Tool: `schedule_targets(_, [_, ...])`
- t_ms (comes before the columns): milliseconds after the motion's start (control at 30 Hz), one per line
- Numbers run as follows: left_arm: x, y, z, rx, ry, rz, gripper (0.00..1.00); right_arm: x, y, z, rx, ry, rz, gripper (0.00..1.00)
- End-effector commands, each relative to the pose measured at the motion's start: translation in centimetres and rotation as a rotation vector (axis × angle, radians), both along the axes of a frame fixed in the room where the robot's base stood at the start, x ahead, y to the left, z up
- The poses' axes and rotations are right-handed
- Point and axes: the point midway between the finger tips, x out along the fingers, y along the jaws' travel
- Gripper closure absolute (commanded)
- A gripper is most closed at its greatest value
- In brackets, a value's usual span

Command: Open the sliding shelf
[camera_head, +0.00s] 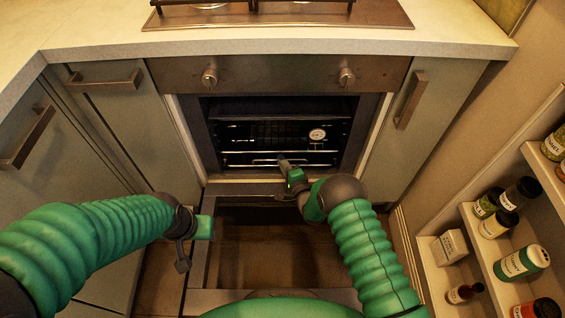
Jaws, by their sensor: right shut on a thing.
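The oven (280,75) stands open below the hob. Inside it are dark wire racks. The lower sliding shelf (250,163) shows a bright front rail low in the opening. My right gripper (283,160) reaches to the middle of this rail and is shut on it; the fingertips are small and partly hidden by the hand. My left gripper (184,262) hangs at the left edge of the lowered oven door, apart from the shelf. Whether its fingers are open is unclear.
The lowered oven door (197,270) lies below the opening, under my arms. Cabinets with handles flank the oven, including a left handle (104,81) and a right handle (411,99). A spice rack (487,245) with several jars stands at the right.

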Motion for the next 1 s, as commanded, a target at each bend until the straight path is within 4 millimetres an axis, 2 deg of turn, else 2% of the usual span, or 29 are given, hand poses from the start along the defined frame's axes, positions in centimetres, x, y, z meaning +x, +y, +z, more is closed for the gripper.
schedule_targets(167, [0.0,0.0,0.0,0.0,0.0,0.0,0.64,-0.2,-0.1,-0.4,-0.004,0.008,0.0,1.0])
schedule_targets(267, [0.0,0.0,0.9,0.0,0.0,0.0,0.64,-1.0,-0.2,-0.2,-0.003,0.014,0.0,1.0])
schedule_targets(500, [0.0,0.0,4.6,0.0,0.0,0.0,0.64,-6.7,-0.2,0.0,-0.004,0.02,0.0,1.0])
schedule_targets(633, [0.0,0.0,5.5,0.0,0.0,0.0,0.64,-9.0,-0.1,-0.2,-0.004,0.017,0.001,1.0])
schedule_targets(767, [0.0,0.0,5.7,0.0,0.0,0.0,0.64,-9.9,-0.1,-0.4,-0.005,0.013,0.0,1.0])
schedule_targets(1000, [0.0,0.0,5.5,0.0,0.0,0.0,0.64,-9.9,-0.1,-0.5,-0.005,0.011,-0.001,1.0])
